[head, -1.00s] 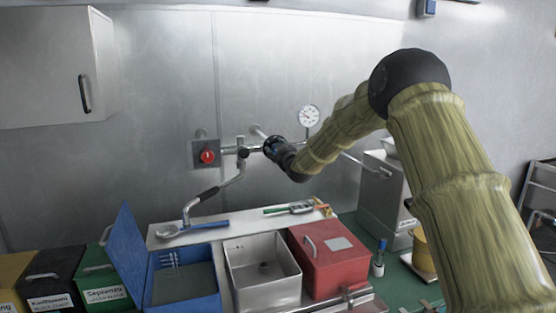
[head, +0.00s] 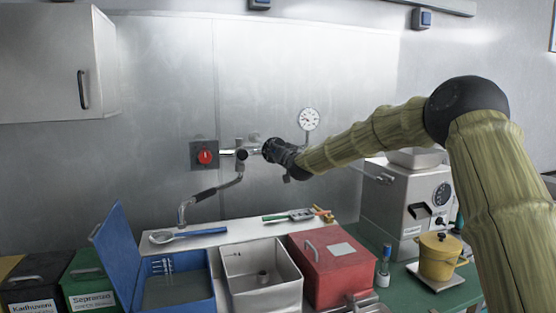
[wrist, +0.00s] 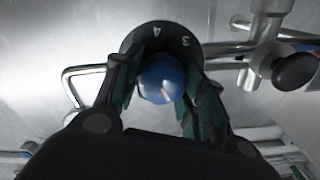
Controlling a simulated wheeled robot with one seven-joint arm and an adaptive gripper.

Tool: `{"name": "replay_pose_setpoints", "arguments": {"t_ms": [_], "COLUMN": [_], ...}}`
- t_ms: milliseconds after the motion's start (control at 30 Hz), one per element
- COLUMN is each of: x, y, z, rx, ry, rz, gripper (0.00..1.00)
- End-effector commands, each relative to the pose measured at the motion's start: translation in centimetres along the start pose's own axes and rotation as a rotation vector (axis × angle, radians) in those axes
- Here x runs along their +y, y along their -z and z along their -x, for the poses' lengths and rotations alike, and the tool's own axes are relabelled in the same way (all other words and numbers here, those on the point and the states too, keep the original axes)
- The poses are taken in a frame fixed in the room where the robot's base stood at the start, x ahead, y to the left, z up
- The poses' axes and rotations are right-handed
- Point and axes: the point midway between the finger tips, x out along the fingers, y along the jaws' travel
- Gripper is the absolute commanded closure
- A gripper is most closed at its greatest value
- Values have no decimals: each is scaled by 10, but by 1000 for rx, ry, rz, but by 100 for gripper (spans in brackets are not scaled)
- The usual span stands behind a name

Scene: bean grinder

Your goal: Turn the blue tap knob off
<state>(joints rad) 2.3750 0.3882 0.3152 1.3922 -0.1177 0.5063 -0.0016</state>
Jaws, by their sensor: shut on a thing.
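The blue tap knob (wrist: 161,80) sits between the two fingers of my gripper (wrist: 160,90) in the wrist view, in front of a dark round dial (wrist: 160,36) marked with numerals. The fingers are shut on the knob. In the head view my gripper (head: 270,150) is at the right end of the wall tap pipework, and it hides the knob there. The tap's spout (head: 210,191) with a black sleeve hangs down to the left. A red knob (head: 205,157) on a dark square plate is at the pipe's left end.
Below the tap, a shelf carries a ladle (head: 165,237). In front are an open blue bin (head: 180,292), a white basin (head: 262,245) and a red lidded box (head: 333,270). A yellow pot (head: 438,258) and a steel machine (head: 400,200) stand right.

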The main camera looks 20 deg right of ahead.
Motion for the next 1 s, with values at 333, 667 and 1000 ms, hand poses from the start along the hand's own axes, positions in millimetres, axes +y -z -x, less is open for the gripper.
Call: {"name": "replay_pose_setpoints", "arguments": {"t_ms": [333, 667, 1000], "x": [4, 3, 3], "y": [-6, -4, -4], "z": [0, 0, 0], "rx": [-4, -4, -5], "ry": [-3, -3, -3], "rz": [-265, -389, -412], "gripper": [83, 83, 83]}}
